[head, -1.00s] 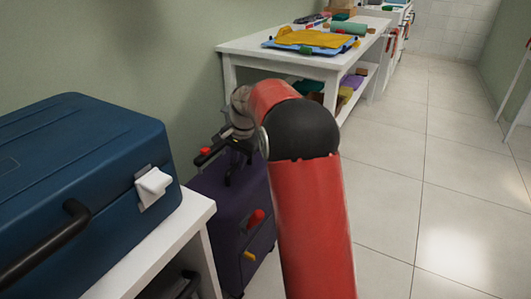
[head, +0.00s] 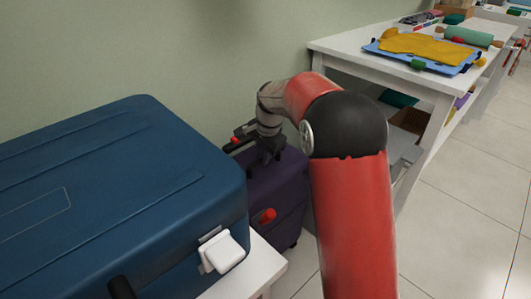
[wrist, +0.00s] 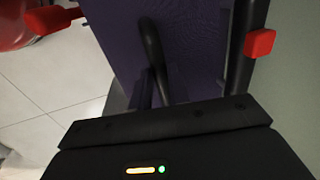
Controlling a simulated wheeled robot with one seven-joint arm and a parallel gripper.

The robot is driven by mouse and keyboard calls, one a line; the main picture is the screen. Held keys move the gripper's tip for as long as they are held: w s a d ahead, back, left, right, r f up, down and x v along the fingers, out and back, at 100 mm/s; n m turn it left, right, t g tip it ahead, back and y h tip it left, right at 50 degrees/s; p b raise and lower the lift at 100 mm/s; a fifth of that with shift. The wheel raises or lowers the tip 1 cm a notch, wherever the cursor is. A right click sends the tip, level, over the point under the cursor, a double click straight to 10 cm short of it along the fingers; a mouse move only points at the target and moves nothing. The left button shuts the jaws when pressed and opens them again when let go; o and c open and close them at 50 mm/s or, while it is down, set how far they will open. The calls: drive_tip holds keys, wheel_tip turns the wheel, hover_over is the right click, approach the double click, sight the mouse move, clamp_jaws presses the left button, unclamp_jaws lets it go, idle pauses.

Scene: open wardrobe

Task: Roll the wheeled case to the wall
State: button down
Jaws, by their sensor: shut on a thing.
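My arm hides part of the case's right side.
A large blue suitcase (head: 110,190) with a white latch lies on a white table (head: 265,270) at the near left. Tiled floor (head: 450,240) is clear at the right.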

drive_tip(key=shift+w+a+r, duration=0.1)
drive_tip(key=shift+w, duration=0.1)
drive_tip(key=c, duration=1.3)
unclamp_jaws()
drive_tip(key=r, duration=0.5)
drive_tip(key=s+d+r, duration=0.1)
drive_tip(key=r, duration=0.1)
drive_tip(key=shift+s+r, duration=0.1)
drive_tip(key=shift+r, duration=0.15)
drive_tip(key=s+d+r+n+t, duration=0.1)
drive_tip(key=s+d+r+n, duration=0.2)
drive_tip(key=s+r, duration=0.45)
drive_tip(key=s+d+f+n+t, duration=0.1)
drive_tip(key=s+d+n, duration=0.1)
drive_tip(key=s, duration=0.6)
drive_tip(key=s+d+f+n+t+h, duration=0.1)
drive_tip(key=s+d+f+n, duration=0.1)
drive_tip(key=s, duration=0.7)
drive_tip(key=s+d+f+n, duration=0.1)
drive_tip(key=s+d+n, duration=0.1)
drive_tip(key=s, duration=0.7)
drive_tip(key=shift+s+f+n+t, duration=0.25)
drive_tip(key=shift+f+n+t, duration=0.15)
drive_tip(key=shift+n, duration=0.3)
